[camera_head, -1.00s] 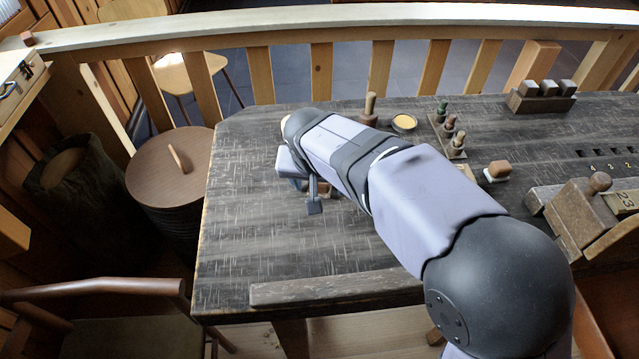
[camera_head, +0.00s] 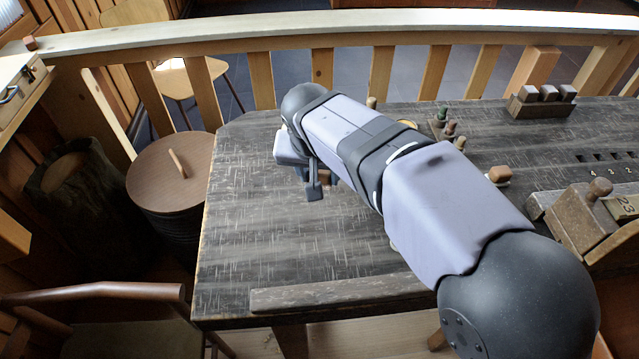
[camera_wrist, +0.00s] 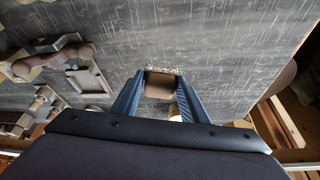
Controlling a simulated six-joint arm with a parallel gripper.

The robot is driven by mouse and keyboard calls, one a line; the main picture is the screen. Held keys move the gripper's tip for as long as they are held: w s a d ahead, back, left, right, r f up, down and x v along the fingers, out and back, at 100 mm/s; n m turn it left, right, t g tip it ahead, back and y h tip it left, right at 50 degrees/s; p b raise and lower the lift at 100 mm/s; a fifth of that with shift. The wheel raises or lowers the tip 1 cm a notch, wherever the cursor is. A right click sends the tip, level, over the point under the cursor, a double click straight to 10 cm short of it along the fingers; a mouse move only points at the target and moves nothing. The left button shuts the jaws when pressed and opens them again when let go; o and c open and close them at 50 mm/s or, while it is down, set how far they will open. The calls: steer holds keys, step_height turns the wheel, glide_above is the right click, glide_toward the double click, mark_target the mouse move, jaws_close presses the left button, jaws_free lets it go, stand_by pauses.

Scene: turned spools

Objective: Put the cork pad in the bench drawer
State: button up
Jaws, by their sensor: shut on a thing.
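The cork pad (camera_wrist: 160,84) is a small brown block with a speckled edge, held between the two blue fingers of my gripper (camera_wrist: 158,98) in the wrist view. In the head view my gripper (camera_head: 314,190) is over the left part of the dark workbench (camera_head: 250,240). A bit of brown shows beside its finger there, mostly hidden by the arm. The bench drawer cannot be made out in either view.
A wooden strip (camera_head: 335,292) runs along the bench's front edge. Small green and brown pegs (camera_head: 447,128), a block rack (camera_head: 541,100) and a wooden fixture (camera_head: 582,215) stand to the right. A lidded round bin (camera_head: 172,172) stands left of the bench. The bench's left front is clear.

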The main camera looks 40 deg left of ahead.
mark_target(321, 173)
steer(key=shift+r, duration=2.6)
steer(key=shift+w, duration=0.1)
